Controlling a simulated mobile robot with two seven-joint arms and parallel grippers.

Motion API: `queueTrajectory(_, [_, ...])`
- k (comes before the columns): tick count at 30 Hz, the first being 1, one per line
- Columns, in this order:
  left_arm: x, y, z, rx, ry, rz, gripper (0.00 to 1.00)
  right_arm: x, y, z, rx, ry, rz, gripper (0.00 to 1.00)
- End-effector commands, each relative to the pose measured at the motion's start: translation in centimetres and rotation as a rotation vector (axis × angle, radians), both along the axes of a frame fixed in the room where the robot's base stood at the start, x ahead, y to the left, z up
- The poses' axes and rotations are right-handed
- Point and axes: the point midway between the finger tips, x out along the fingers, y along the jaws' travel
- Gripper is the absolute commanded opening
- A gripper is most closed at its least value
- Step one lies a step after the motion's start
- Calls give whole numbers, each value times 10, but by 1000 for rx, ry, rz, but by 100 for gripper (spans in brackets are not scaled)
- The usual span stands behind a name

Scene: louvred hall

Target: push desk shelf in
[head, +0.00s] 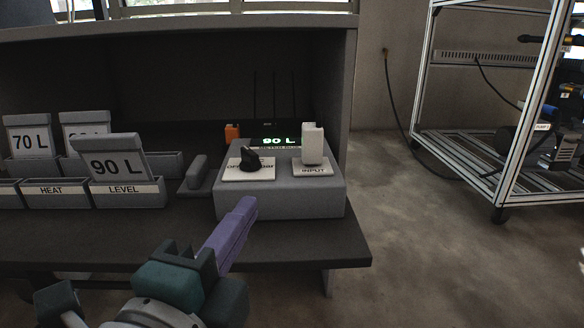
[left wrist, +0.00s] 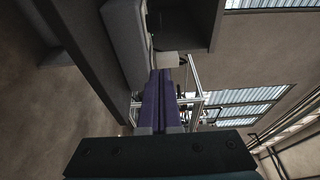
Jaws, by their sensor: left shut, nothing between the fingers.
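The desk shelf (head: 300,245) is a dark slab sticking out at the front of the grey desk (head: 345,90). It also shows along the left of the left wrist view (left wrist: 85,55). My left gripper (head: 246,206) has purple fingers, closed together and empty. The purple fingers also fill the middle of the left wrist view (left wrist: 158,75). I cannot tell whether they touch the shelf or the box. My right gripper is not in view.
The control box carries a black knob (head: 250,158), a white switch (head: 313,145) and a green "90 L" display (head: 282,141). Label cards stand in holders (head: 128,195) at the left.

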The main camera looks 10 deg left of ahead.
Motion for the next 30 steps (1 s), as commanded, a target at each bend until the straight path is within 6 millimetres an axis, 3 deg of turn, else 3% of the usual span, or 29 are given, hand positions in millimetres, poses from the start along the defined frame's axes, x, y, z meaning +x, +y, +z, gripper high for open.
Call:
queueTrajectory(10, [76,-4,0,0,-2,0,0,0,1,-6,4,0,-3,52])
queueTrajectory(12, [85,4,-1,3,0,1,0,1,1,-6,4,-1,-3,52])
queueTrajectory(19, [102,21,-1,1,1,0,0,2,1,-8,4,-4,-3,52])
queueTrajectory(30, [105,23,-1,1,2,0,0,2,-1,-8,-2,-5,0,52])
